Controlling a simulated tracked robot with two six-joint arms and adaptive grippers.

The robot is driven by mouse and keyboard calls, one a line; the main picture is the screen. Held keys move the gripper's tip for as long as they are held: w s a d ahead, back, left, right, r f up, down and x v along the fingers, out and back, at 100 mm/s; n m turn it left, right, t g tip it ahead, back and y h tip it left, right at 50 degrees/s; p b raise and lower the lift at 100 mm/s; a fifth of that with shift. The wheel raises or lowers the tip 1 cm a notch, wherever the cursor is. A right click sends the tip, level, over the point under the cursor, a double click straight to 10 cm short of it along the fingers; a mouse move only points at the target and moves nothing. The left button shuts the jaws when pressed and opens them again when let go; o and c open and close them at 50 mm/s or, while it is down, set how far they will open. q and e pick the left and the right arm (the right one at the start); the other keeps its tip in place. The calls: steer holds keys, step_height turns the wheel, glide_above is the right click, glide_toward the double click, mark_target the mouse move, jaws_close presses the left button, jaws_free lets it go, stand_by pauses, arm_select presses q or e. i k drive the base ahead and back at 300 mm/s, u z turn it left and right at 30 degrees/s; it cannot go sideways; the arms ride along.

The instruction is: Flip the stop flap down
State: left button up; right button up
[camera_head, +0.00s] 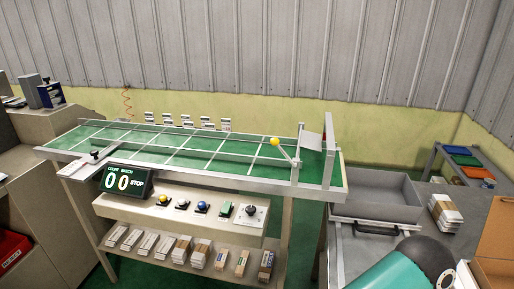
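A green conveyor table (80,147) with white cross lines and a metal frame runs across the middle of the head view. Near its right end, a light grey plate (312,141) stands raised and tilted between metal posts; it looks like the stop flap. A lever with a yellow ball knob (275,141) sits just left of it, with the ball up and its arm slanting down to the right. Neither gripper is in view. Only a teal link of my arm shows at the bottom right, well below the conveyor end.
A grey open tray (375,206) adjoins the right end. A cardboard box (496,245) is at far right.

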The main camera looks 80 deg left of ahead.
mark_target(307, 140)
steer(key=z, duration=1.3)
steer(key=i, duration=0.1)
steer(key=u, duration=2.7)
steer(key=i, duration=0.2)
steer(key=u, duration=2.1)
steer(key=k, duration=1.1)
steer(key=z, duration=0.35)
steer(key=i, duration=0.75)
steer(key=z, duration=1)
